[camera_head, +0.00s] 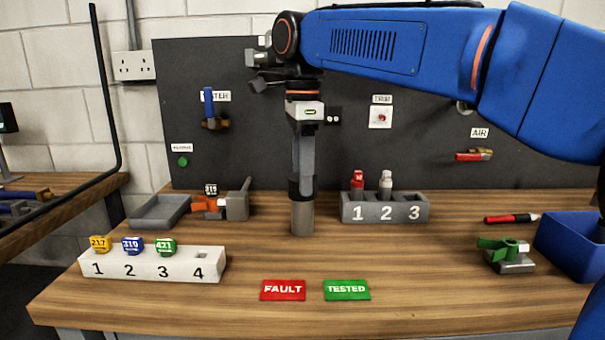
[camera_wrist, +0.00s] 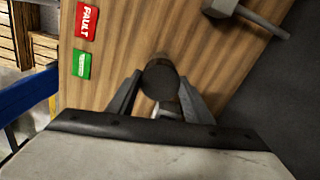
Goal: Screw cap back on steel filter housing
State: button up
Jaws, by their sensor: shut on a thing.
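The steel filter housing (camera_head: 302,218) is a grey upright cylinder standing on the wooden bench near the middle. My gripper (camera_head: 302,180) points straight down over it in the head view. A dark cap (camera_head: 301,188) sits between its fingertips, right at the top of the housing. I cannot tell whether the cap is threaded on or only resting there. In the wrist view my gripper (camera_wrist: 160,92) has a finger on each side of the dark round cap (camera_wrist: 159,76). The housing is mostly hidden below the cap there.
To the left are a grey tray (camera_head: 160,211), an orange-handled valve (camera_head: 208,204) and a white numbered block (camera_head: 152,263). A grey numbered rack (camera_head: 385,213) stands close on the right. FAULT (camera_head: 283,290) and TESTED (camera_head: 347,290) plates lie in front. A green-handled valve (camera_head: 510,255) and blue bin (camera_head: 570,248) are at right.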

jog(key=m, duration=0.4)
jog(key=shift+m, duration=0.3)
jog(key=shift+m, duration=0.4)
jog(key=m, duration=0.3)
jog(key=shift+m, duration=0.4)
jog(key=shift+m, duration=0.7)
jog(key=o, duration=1.4)
jog(key=shift+c, duration=1)
